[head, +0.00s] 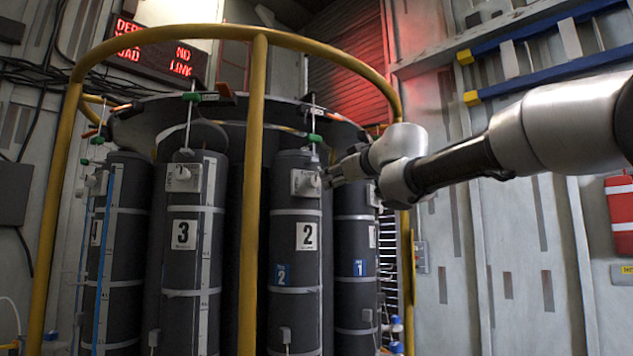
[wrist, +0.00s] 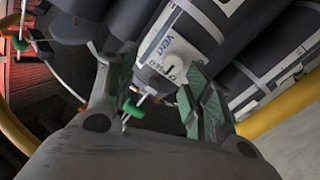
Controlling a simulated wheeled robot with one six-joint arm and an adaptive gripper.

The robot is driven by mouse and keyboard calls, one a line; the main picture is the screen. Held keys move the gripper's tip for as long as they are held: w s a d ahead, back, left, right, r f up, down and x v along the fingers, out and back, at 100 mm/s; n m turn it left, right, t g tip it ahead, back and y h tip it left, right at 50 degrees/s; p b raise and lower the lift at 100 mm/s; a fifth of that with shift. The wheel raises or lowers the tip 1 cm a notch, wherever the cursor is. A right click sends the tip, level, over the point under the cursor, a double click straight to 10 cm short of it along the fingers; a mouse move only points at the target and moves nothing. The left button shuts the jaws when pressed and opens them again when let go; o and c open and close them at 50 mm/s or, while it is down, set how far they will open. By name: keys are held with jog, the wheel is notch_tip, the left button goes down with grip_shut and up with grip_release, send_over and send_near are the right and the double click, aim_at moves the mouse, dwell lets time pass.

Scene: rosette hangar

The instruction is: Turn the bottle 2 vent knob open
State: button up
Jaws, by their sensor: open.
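Bottle 2 (head: 284,240) is a dark upright cylinder with a white "2" label and light bands. Its white vent plate (head: 303,181) is near the top. In the wrist view the plate (wrist: 153,44) reads "VENT", and the pale vent knob (wrist: 178,66) stands out from it, with lettering beside it only partly readable. My gripper (head: 332,174) is just right of the plate in the head view. In the wrist view my gripper (wrist: 155,66) is open, its green-padded fingers on either side of the knob. I cannot tell whether they touch it.
A yellow guard rail (head: 254,190) rises just left of bottle 2. Bottle 3 (head: 182,265) stands further left and bottle 1 (head: 355,295) to the right. A green-handled valve (wrist: 133,108) is close to the fingers. The floor area at right is out of view.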

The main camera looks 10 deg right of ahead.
aim_at(316, 180)
jog(key=shift+y, duration=0.6)
jog(key=w+a, duration=0.1)
jog(key=w, duration=0.1)
jog(key=w+a, duration=0.3)
jog(key=w, duration=0.1)
jog(key=shift+w+a, duration=0.35)
jog(key=shift+w, duration=0.05)
jog(key=c, duration=1)
